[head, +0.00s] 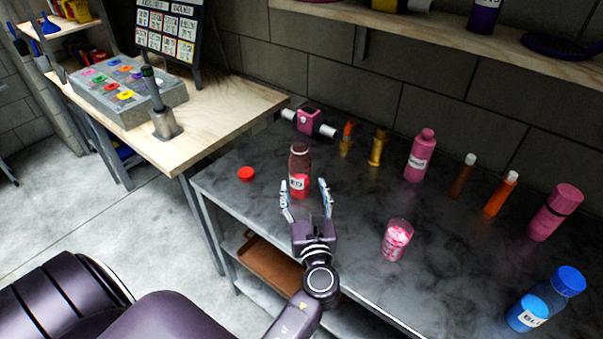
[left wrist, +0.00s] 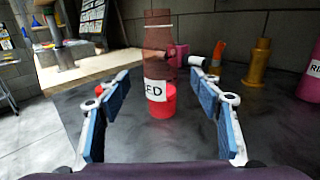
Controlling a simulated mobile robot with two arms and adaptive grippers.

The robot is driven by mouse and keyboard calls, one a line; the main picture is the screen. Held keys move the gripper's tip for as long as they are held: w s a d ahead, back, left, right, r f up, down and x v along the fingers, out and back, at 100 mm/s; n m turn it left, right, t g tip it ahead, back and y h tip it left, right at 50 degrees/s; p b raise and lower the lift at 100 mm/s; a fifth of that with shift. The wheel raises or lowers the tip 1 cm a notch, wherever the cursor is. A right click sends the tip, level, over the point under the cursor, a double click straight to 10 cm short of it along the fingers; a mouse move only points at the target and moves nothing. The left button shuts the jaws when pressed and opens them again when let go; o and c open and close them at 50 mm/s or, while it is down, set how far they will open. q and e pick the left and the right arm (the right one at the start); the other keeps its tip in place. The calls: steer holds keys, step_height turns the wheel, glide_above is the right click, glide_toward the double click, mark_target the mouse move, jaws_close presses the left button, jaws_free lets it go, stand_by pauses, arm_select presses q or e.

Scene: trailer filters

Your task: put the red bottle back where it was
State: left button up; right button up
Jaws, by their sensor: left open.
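The red bottle (head: 299,172) stands upright on the dark counter, with a white label and red contents in its lower part. It also shows in the left wrist view (left wrist: 160,62), centred beyond the fingers. My left gripper (head: 306,190) is open, its fingers pointing at the bottle from the near side. In the left wrist view the blue-padded fingers (left wrist: 162,98) are spread wide, one to each side of the bottle's line, with nothing held. A red cap (head: 246,174) lies on the counter left of the bottle. My right gripper is not in view.
A glass with pink contents (head: 396,240) stands right of my gripper. A pink and white fitting (head: 310,122), a brass piece (head: 378,147) and a pink bottle (head: 420,155) stand behind. A blue bottle (head: 545,300) is at the lower right. The dark counter (head: 340,240) is clear between them.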

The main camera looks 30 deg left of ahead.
arm_select(q)
steer(key=shift+v, duration=1.65)
